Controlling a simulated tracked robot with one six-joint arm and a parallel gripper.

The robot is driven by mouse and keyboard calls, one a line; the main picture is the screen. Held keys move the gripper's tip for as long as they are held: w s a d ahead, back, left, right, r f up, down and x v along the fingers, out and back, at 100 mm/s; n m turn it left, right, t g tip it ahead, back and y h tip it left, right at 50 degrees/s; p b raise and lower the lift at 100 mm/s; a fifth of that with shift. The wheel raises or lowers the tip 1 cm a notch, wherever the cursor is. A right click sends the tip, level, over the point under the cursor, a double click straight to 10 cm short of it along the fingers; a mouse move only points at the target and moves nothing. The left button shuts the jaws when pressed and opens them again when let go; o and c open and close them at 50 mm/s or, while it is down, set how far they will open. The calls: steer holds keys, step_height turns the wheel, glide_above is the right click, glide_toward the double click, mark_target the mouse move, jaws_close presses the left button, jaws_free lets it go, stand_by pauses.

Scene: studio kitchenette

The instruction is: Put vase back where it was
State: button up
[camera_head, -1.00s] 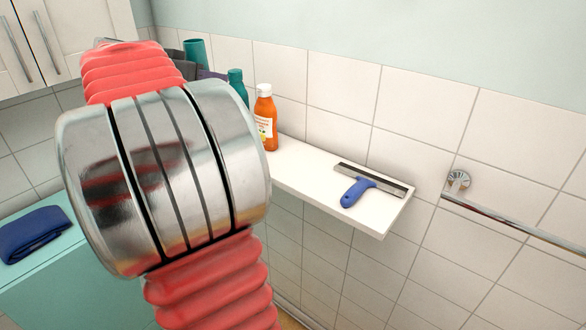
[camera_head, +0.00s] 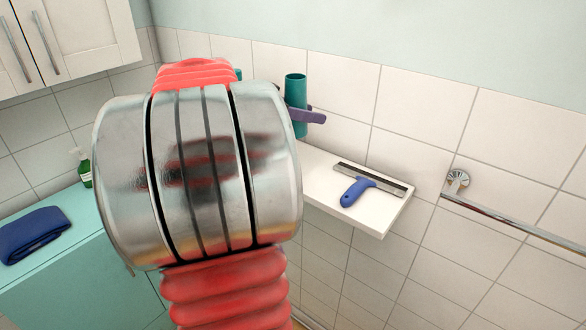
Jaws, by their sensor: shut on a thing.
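The vase appears as a teal cylinder (camera_head: 295,90) standing upright in front of the tiled wall, just right of my arm. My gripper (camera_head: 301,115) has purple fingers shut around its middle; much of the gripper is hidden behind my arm. The vase is over the white wall shelf (camera_head: 312,196), near its back edge. Its base is close to the shelf top, but I cannot tell whether it touches.
A blue-handled squeegee (camera_head: 359,188) lies on the shelf's right end. A metal rail (camera_head: 515,227) is on the wall at right. A folded blue towel (camera_head: 35,235) and green soap bottle (camera_head: 84,168) are on the teal cabinet (camera_head: 60,275). My arm hides the shelf's left part.

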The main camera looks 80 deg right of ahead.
mark_target(305, 135)
steer(key=shift+w+f, duration=0.1)
steer(key=shift+f, duration=3)
steer(key=shift+f, duration=1.9)
steer(key=o, duration=1.3)
steer(key=shift+f, duration=0.1)
